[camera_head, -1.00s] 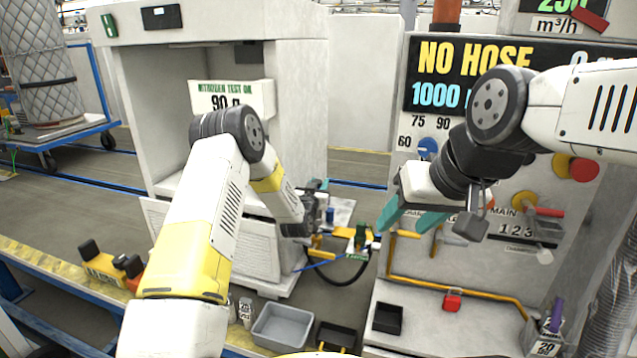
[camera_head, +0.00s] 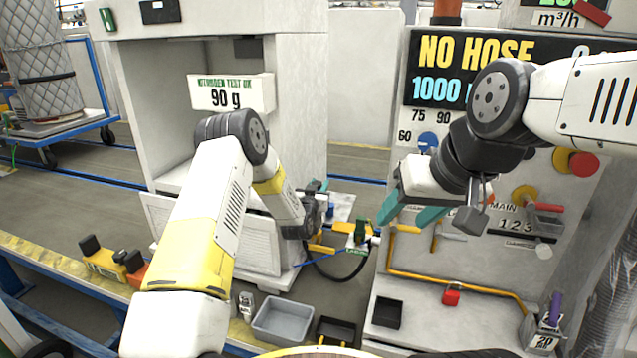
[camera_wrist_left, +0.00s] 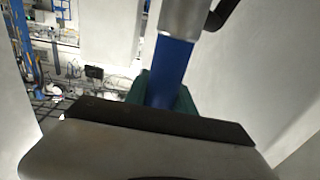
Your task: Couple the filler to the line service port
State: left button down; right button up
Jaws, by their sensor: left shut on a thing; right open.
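My left gripper (camera_head: 322,190) is low in front of the white cabinet, largely hidden by its own wrist. In the left wrist view its teal fingers (camera_wrist_left: 165,92) are shut around a blue handle (camera_wrist_left: 171,65) with a grey metal part above it. This looks like the filler, but its working end is out of sight. A green-and-yellow fitting (camera_head: 360,236) with a black hose (camera_head: 345,279) sits just right of the left gripper; I cannot tell whether it is the line service port. My right gripper (camera_head: 409,215) is open and empty before the grey panel.
The white cabinet (camera_head: 300,110) bears a "90 g" sign (camera_head: 222,93). The grey panel (camera_head: 460,262) has yellow pipes (camera_head: 390,260), a red valve (camera_head: 451,295) and a "NO HOSE" display (camera_head: 478,62). A grey tray (camera_head: 283,320) and black bins (camera_head: 387,312) stand in front.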

pick_arm(q)
jog(key=shift+f, duration=0.1)
jog(key=c, duration=1)
grip_release()
jog(key=shift+o, duration=0.2)
jog(key=shift+f, duration=0.1)
jog(key=v, duration=0.7)
jog(key=shift+s, duration=0.35)
jog(key=shift+a, duration=0.1)
